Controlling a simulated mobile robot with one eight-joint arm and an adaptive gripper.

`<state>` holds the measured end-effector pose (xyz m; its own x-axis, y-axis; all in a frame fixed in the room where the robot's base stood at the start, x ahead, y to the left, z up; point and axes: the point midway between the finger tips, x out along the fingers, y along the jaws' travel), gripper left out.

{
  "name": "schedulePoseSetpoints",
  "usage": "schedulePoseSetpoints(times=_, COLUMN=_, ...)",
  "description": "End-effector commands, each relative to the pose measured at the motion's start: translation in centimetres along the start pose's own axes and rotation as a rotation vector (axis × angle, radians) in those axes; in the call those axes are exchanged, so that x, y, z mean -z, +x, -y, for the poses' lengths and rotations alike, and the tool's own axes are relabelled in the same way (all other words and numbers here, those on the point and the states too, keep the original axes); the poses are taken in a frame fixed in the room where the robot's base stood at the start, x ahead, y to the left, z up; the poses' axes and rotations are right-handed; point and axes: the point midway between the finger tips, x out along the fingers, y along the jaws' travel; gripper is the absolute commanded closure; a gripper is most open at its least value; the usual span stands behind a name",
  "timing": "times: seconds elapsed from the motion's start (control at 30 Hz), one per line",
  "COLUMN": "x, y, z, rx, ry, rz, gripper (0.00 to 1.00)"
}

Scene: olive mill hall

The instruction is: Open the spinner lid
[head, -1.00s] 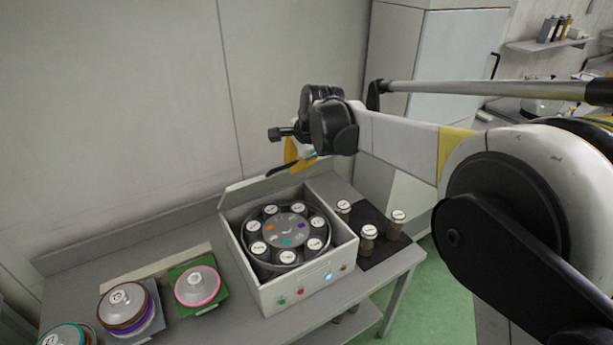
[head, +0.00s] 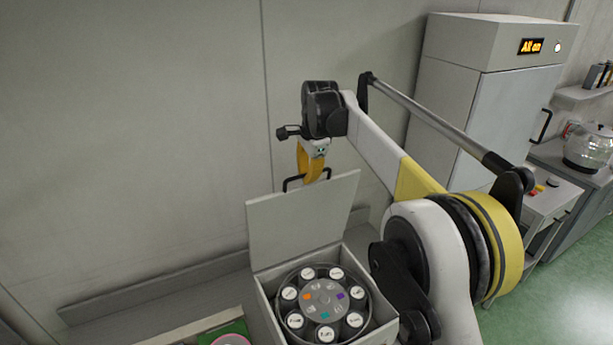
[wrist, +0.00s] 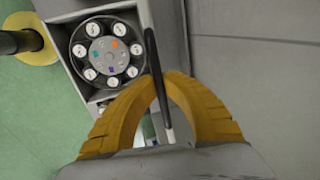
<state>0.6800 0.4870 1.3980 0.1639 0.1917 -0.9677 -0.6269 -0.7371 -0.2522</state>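The spinner is a pale box (head: 262,322) with a round rotor (head: 323,298) inside that holds several white-capped vials. Its lid (head: 303,222) stands raised at the back edge, roughly upright, and the rotor is uncovered. A black handle (head: 290,184) sits at the lid's top edge. My gripper (head: 312,180) has yellow fingers and is above the lid at this handle. In the wrist view the fingertips (wrist: 163,77) come together around the dark handle bar (wrist: 157,95). The open box with its rotor (wrist: 107,50) shows to the left there.
A wall (head: 130,130) stands close behind the lid. A tall cabinet (head: 470,110) stands to the right. A green mat with a pink-rimmed dish (head: 232,340) lies left of the box. My arm covers the area right of the box.

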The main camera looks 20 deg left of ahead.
Motion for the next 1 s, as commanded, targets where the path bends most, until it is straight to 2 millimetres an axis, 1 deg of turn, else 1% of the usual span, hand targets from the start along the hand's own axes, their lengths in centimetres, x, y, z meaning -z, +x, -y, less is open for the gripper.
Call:
schedulePoseSetpoints(times=0.37, x=0.0, y=-0.1, z=0.0, rx=0.001, ry=0.0, rz=0.0, gripper=1.0)
schedulePoseSetpoints(times=0.4, x=0.0, y=-0.1, z=0.0, rx=0.001, ry=0.0, rz=0.0, gripper=0.81)
schedulePoseSetpoints(times=0.43, x=0.0, y=-0.1, z=0.0, rx=0.001, ry=0.0, rz=0.0, gripper=0.72)
schedulePoseSetpoints(times=0.47, x=0.0, y=-0.1, z=0.0, rx=0.001, ry=0.0, rz=0.0, gripper=0.68)
schedulePoseSetpoints(times=0.83, x=0.0, y=-0.3, z=0.0, rx=0.001, ry=0.0, rz=0.0, gripper=0.68)
schedulePoseSetpoints(times=0.93, x=0.0, y=-1.2, z=0.0, rx=0.001, ry=0.0, rz=0.0, gripper=0.68)
schedulePoseSetpoints(times=1.0, x=0.0, y=-2.5, z=0.0, rx=0.001, ry=0.0, rz=0.0, gripper=0.68)
